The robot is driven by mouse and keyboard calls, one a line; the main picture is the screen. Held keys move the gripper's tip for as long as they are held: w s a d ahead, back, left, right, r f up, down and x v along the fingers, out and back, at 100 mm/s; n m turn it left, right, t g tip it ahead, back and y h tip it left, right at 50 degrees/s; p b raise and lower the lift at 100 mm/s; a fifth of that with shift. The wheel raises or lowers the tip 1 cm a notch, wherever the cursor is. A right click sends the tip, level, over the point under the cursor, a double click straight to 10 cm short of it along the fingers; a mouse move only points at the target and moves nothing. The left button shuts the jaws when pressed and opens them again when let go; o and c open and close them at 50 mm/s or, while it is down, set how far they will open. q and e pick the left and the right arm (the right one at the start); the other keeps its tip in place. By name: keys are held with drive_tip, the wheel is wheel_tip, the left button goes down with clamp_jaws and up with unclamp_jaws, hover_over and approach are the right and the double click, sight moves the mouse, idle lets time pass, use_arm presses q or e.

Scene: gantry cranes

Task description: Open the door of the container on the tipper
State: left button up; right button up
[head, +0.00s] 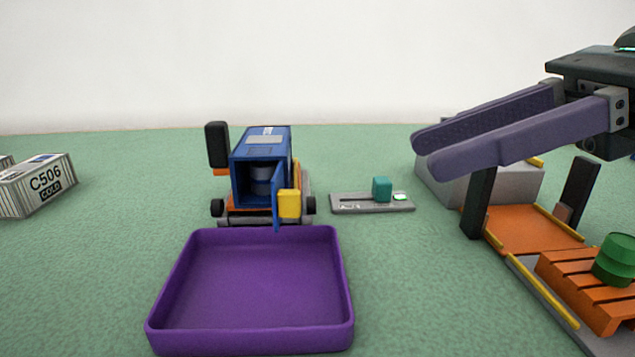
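The blue container (265,140) sits on the tipper (300,178), left of the picture's middle, with its open end toward me. Its blue door (277,195) stands swung outward at the right side of the opening, with a yellow block-shaped handle (289,203) on it. Grey-blue rounded things (260,181) show inside the container. My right gripper (428,150) is at the upper right, its two purple fingers apart and pointing left. It is empty and clear of the door, well to its right. My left gripper is out of view.
A purple tray (250,345) lies empty right in front of the tipper. A grey slider panel (345,204) with a teal knob (382,188) is right of the tipper. An orange pallet (590,290) with a green drum (615,260) is at right. A white container (40,185) is far left.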

sight(289, 196)
drive_tip(key=x, duration=0.9)
drive_tip(key=shift+a+b, duration=0.1)
drive_tip(key=shift+b, duration=0.25)
clamp_jaws()
